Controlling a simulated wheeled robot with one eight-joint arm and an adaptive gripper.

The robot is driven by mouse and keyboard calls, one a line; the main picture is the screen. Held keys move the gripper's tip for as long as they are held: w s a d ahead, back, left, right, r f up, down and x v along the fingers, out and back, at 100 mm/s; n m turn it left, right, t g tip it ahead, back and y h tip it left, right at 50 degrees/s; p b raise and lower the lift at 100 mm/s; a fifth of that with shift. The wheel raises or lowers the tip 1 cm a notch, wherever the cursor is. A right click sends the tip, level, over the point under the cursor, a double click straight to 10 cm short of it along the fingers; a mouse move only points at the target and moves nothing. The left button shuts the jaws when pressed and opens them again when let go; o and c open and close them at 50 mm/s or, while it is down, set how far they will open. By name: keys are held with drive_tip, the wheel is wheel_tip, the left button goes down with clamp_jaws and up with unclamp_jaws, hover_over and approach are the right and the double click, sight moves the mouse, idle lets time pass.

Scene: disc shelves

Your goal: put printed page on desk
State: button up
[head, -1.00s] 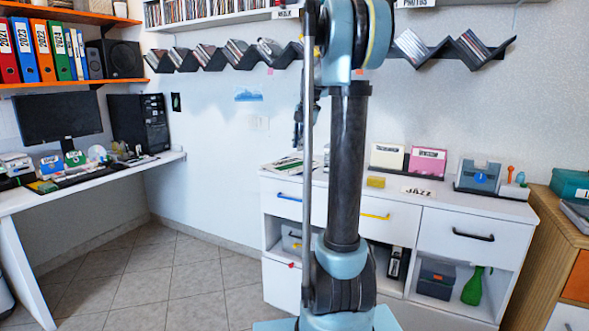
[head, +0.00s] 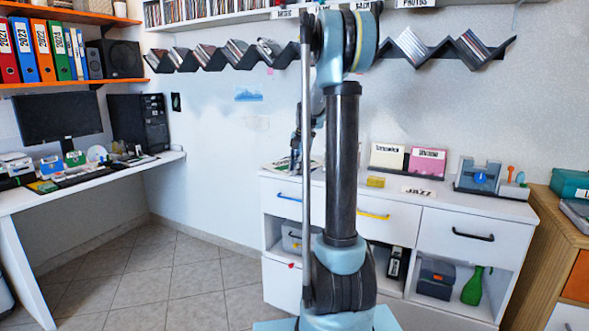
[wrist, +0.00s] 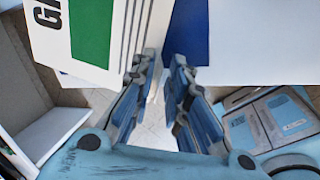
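The printed page (head: 278,166) lies among flat papers at the left end of the white cabinet's top in the head view, partly hidden by my arm. In the wrist view the printed page (wrist: 45,35) shows large black letters, a green block and dark lines. A blue and white printed area is to its right. My gripper (wrist: 163,58) has its fingers apart, with the tips at the edge of the papers. I cannot tell whether paper lies between the tips. The desk (head: 130,172) is white and stands at the far left with a monitor and keyboard.
The white cabinet (head: 460,205) also carries upright cards, a yellow block (head: 376,182) and a grey device (head: 478,176). A zigzag disc shelf (head: 185,62) is on the wall above. Clear tiled floor (head: 170,275) lies between desk and cabinet. Desk items crowd its top.

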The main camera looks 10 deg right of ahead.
drive_tip(key=shift+f, duration=0.15)
clamp_jaws()
drive_tip(key=shift+s+a+r, duration=0.15)
drive_tip(key=shift+r, duration=0.4)
wheel_tip(320, 180, up, 6)
drive_tip(key=s+a, duration=1.1)
drive_tip(key=s, duration=0.5)
drive_tip(key=shift+a, duration=0.25)
